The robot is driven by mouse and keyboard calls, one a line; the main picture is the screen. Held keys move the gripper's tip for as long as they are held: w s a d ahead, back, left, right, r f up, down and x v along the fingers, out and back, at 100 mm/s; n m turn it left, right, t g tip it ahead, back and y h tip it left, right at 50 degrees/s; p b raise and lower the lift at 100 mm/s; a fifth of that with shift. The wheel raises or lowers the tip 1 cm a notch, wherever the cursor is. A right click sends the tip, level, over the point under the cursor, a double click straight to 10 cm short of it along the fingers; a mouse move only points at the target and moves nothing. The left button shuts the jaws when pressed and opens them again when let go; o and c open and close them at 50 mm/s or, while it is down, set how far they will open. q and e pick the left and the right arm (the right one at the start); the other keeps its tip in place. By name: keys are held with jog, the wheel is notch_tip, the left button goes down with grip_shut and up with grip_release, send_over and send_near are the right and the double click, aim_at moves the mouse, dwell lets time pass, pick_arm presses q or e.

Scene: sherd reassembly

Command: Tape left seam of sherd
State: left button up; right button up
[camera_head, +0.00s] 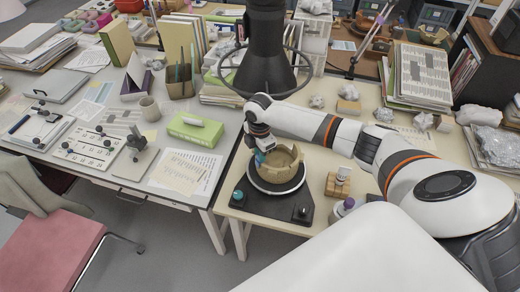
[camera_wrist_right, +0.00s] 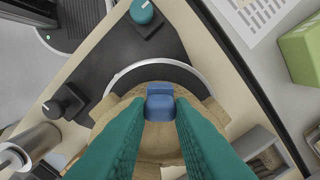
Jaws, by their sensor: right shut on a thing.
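The partly rebuilt tan vessel (camera_head: 287,163) with a jagged rim stands on a round turntable (camera_head: 277,187) in the head view. My right gripper (camera_head: 260,158) is at the vessel's left side, close to its wall. In the right wrist view, the teal fingers of this gripper (camera_wrist_right: 160,115) are shut on a small blue piece (camera_wrist_right: 160,103), which looks like the tape. The tan vessel wall (camera_wrist_right: 212,112) lies right behind the fingers. I cannot tell whether the blue piece touches the wall, and the fingers hide the seam. My left gripper is not in view.
The turntable's dark base has a teal knob (camera_head: 238,195) and a black knob (camera_head: 303,212). A green tissue box (camera_head: 195,130) and papers lie on the left table. Wrapped pieces lie behind.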

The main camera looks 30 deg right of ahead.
jog(key=o, duration=0.8)
jog(key=shift+r, duration=0.1)
notch_tip(320, 180, up, 12)
jog(key=shift+a+f+b, duration=0.1)
jog(key=shift+b, duration=0.85)
